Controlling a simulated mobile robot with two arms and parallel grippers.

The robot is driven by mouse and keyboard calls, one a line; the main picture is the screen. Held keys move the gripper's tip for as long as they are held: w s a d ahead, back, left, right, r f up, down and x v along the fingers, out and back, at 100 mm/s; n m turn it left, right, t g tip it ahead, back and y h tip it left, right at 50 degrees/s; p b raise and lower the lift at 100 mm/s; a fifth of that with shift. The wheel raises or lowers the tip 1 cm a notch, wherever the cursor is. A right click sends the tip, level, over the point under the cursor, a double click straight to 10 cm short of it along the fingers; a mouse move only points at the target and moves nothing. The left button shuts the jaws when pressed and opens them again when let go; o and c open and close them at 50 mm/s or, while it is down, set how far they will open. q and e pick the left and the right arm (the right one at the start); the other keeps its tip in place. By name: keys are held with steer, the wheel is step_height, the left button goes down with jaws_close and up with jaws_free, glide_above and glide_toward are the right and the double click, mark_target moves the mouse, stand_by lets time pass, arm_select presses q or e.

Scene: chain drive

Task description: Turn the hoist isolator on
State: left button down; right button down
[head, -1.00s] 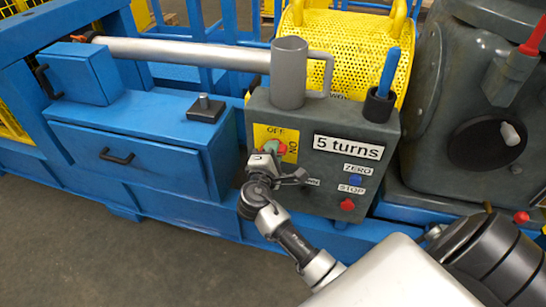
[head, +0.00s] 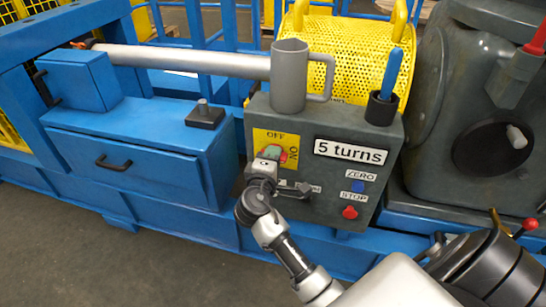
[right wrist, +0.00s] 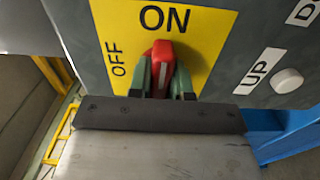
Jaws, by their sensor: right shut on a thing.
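The hoist isolator is a red handle (right wrist: 163,66) with a pale stripe, on a yellow plate (right wrist: 205,35) marked ON and OFF. In the right wrist view the handle stands upright below the word ON, with OFF to its left. My right gripper (right wrist: 163,78) is shut on the handle, one green-tipped finger on each side. In the head view my right gripper (head: 271,156) covers much of the handle at the yellow plate (head: 262,139) on the dark control box (head: 330,195). My left gripper is not in view.
The control box also carries a "5 turns" label (head: 350,152), a blue ZERO button (head: 358,186) and a red STOP button (head: 350,212). A grey mug (head: 289,75) and a dark cup (head: 381,109) with a blue-handled tool stand on top. A blue drawer cabinet (head: 140,165) is left.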

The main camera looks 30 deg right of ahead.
steer(key=shift+f, duration=0.1)
steer(key=c, duration=1)
jaws_free()
steer(key=shift+c, duration=0.2)
steer(key=shift+s+a, duration=0.1)
steer(key=v, duration=1)
steer(key=shift+s+a, duration=0.15)
steer(key=shift+a, duration=0.1)
